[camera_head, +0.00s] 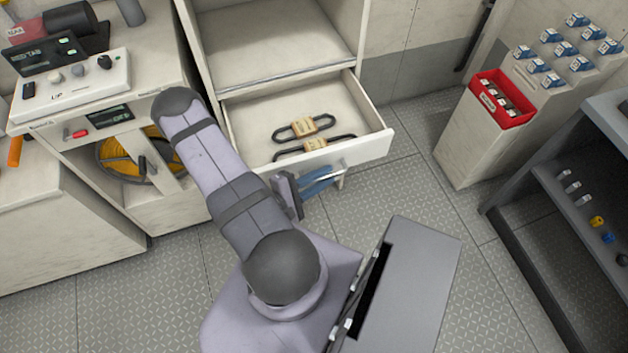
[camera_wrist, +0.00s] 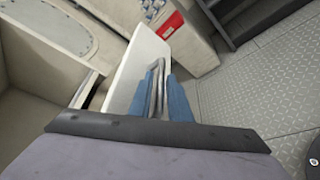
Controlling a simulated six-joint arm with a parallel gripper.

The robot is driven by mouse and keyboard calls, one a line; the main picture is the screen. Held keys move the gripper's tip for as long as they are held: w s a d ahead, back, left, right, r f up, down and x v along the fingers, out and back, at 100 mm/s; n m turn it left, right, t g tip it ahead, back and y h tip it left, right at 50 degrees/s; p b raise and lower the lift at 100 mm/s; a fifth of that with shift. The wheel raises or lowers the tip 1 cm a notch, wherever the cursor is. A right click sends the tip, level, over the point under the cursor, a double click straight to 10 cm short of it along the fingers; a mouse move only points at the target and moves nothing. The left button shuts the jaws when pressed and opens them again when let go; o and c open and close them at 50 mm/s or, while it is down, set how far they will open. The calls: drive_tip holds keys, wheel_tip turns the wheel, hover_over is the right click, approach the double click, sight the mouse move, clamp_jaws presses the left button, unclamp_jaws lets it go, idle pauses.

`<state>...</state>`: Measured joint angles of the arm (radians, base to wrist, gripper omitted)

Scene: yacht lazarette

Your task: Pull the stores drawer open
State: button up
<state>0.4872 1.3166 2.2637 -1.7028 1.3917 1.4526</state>
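The stores drawer (camera_head: 361,147) is a cream drawer under an open shelf cabinet. It stands pulled well out, and its inside shows. Two dark looped items with tan labels (camera_head: 303,127) lie in it. Its metal bar handle (camera_head: 341,176) is on the front panel and also shows in the wrist view (camera_wrist: 156,88). My gripper (camera_head: 322,180) is at this handle, its blue fingers on either side of the bar and close against it. In the wrist view my gripper (camera_wrist: 160,92) appears shut on the handle. The drawer front (camera_wrist: 133,75) is left of the fingers there.
A cream bin stand with a red box (camera_head: 503,99) is to the right. A dark shelf rack (camera_head: 560,205) stands at the right edge. A grey open-topped box (camera_head: 412,290) is at the front. A control panel counter (camera_head: 75,85) is at left. Tiled floor (camera_head: 400,195) before the drawer is clear.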

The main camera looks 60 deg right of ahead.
drive_tip(key=p+v, duration=0.1)
drive_tip(key=v, duration=0.6)
idle(0.3)
idle(0.4)
drive_tip(key=w+a+r+t+y, duration=0.3)
drive_tip(key=w+a+r+y, duration=0.3)
drive_tip(key=a, duration=0.6)
drive_tip(key=w+a+r+m+t+y, duration=0.1)
drive_tip(key=w+a+r+t+y, duration=0.2)
drive_tip(key=a, duration=1)
wheel_tip(320, 180, up, 5)
drive_tip(key=w+y, duration=0.3)
drive_tip(key=y, duration=0.2)
drive_tip(key=shift+a+t, duration=0.15)
drive_tip(key=shift+t, duration=0.15)
drive_tip(key=shift+r, duration=0.1)
